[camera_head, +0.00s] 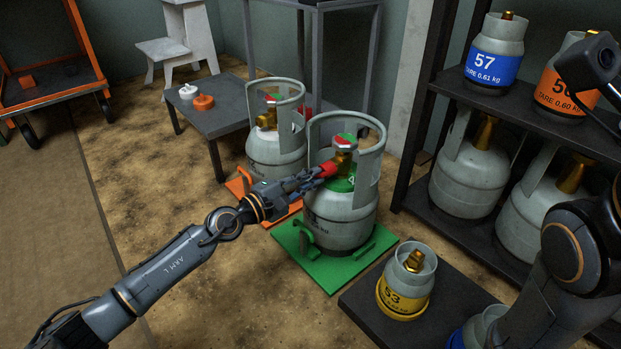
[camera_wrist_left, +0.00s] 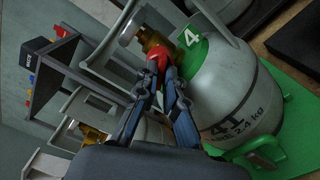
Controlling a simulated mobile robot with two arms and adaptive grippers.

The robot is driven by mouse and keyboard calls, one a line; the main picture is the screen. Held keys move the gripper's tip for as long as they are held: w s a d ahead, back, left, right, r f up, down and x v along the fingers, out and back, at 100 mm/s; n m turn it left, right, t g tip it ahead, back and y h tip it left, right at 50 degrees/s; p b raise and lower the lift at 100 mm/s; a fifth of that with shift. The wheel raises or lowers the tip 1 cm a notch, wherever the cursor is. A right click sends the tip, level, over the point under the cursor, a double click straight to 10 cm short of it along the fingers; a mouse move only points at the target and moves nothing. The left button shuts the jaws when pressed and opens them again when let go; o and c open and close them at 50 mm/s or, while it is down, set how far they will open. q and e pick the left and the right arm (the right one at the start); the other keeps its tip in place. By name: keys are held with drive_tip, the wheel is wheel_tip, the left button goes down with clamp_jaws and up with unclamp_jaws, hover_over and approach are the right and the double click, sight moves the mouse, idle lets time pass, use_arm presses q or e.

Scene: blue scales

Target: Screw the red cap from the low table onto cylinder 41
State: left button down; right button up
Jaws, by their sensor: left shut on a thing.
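Cylinder 41 (camera_head: 340,212) is a grey gas cylinder with a collar and a green patch, upright on a green scale (camera_head: 326,270). Its label shows in the left wrist view (camera_wrist_left: 232,112). My left gripper (camera_head: 318,176) is shut on the red cap (camera_head: 328,168), at the left side of the brass valve (camera_head: 343,159). In the left wrist view, the red cap (camera_wrist_left: 157,58) appears against the brass valve (camera_wrist_left: 158,50); whether it is threaded on is hidden. My right arm shows at the right edge, without its gripper.
The low table (camera_head: 222,122) bears a white cap (camera_head: 188,91) and an orange cap (camera_head: 204,102). Another cylinder (camera_head: 275,150) stands behind on an orange scale (camera_head: 237,187). Cylinder 53 (camera_head: 407,280) stands in front. A cylinder rack (camera_head: 420,150) is at right.

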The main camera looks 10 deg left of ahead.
use_arm(q)
drive_tip(key=c, duration=1.4)
unclamp_jaws()
drive_tip(key=shift+o, duration=0.2)
